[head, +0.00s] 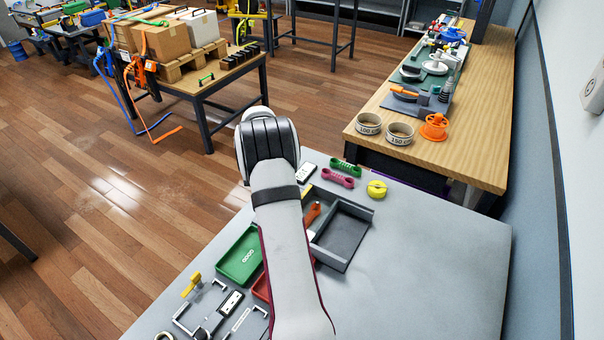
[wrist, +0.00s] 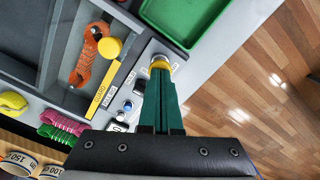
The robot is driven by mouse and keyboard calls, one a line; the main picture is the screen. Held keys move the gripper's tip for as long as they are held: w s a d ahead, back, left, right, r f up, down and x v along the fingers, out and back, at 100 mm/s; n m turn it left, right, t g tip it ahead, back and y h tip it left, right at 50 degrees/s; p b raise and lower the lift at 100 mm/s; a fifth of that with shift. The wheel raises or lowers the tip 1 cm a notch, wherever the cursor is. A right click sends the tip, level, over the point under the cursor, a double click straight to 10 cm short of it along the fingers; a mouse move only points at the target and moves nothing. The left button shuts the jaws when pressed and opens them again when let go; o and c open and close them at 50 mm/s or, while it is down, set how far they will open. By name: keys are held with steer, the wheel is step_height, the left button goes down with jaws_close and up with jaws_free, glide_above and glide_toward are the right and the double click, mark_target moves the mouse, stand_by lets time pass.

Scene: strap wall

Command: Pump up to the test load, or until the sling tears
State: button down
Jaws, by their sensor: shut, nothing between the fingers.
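My gripper (wrist: 161,80) shows in the wrist view with its green fingers shut together and nothing between them. The fingertips overlap a small round yellow and pale part (wrist: 160,63) in the picture; I cannot tell whether they touch it. An orange braided sling (wrist: 88,58) lies in the grey divided tray (wrist: 50,75), beside a round yellow piece (wrist: 109,48). A row of small button-like parts (wrist: 126,106) sits on a pale strip left of the fingers. In the head view my arm hides the gripper. The orange sling (head: 312,213) partly shows there. I cannot make out a load reading.
A green tray (head: 240,257) and a red tray (head: 262,290) lie near my arm. Green (head: 345,165) and pink (head: 338,178) slings and a yellow roll (head: 377,189) lie beyond the grey tray. The bench's right side (head: 430,265) is clear.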

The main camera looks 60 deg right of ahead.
steer(key=shift+f, duration=0.8)
steer(key=shift+r, duration=0.95)
